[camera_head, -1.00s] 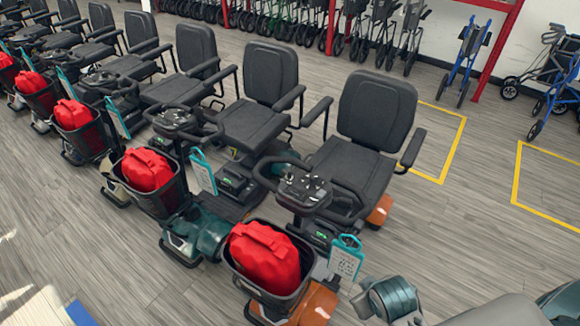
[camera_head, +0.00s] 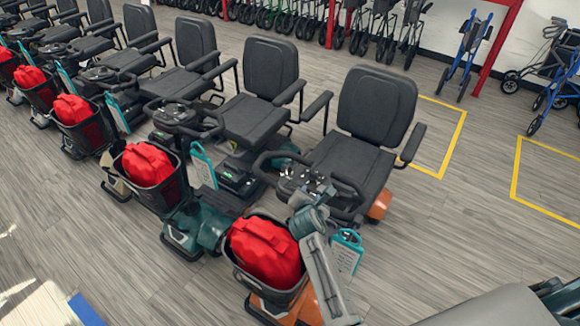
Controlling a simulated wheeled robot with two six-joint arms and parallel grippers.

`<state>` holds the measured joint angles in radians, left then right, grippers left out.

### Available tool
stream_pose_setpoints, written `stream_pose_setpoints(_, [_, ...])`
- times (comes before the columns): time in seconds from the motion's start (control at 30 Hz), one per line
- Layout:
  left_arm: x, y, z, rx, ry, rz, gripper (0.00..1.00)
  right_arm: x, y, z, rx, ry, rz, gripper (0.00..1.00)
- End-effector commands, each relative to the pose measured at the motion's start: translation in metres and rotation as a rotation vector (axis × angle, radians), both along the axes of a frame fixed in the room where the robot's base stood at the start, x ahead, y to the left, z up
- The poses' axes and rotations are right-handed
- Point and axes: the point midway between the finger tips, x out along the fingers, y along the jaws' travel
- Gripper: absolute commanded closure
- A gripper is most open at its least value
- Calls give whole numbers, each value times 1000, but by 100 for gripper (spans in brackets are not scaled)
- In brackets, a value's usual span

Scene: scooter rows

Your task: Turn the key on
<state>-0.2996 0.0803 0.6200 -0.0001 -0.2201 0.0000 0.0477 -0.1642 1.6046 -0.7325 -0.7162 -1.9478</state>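The nearest mobility scooter has a black seat (camera_head: 374,104) and a dark control console (camera_head: 290,182) between its looped handlebars. I cannot make out the key; it is too small or hidden by my arm. My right gripper (camera_head: 316,187) is over the right part of this console, pointing away from me. Its fingers are small and dark against the console, so I cannot tell whether they are open or shut, or whether they touch anything. My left gripper is not in view.
A red bag (camera_head: 265,252) sits in the scooter's front basket, left of my arm. A teal-framed tag (camera_head: 346,252) hangs right of my arm. More scooters stand in a row to the left. Wheeled walkers line the back. Bare floor (camera_head: 470,225) lies to the right.

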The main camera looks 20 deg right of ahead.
Motion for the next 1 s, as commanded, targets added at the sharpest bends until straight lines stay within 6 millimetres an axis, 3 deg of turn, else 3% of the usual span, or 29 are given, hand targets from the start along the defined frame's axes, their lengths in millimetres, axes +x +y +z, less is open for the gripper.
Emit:
stream_pose_setpoints(0.1, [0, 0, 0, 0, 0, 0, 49, 35, 24, 8, -202, 17, 149, 64])
stream_pose_setpoints(0.3, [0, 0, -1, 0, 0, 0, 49, 62, 47, 16, -401, 32, 284, 64])
stream_pose_setpoints(0.47, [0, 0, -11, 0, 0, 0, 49, 72, 46, 10, -424, 34, 298, 64])
stream_pose_setpoints(1.0, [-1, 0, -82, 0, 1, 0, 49, 134, 24, -20, -421, 34, 294, 64])
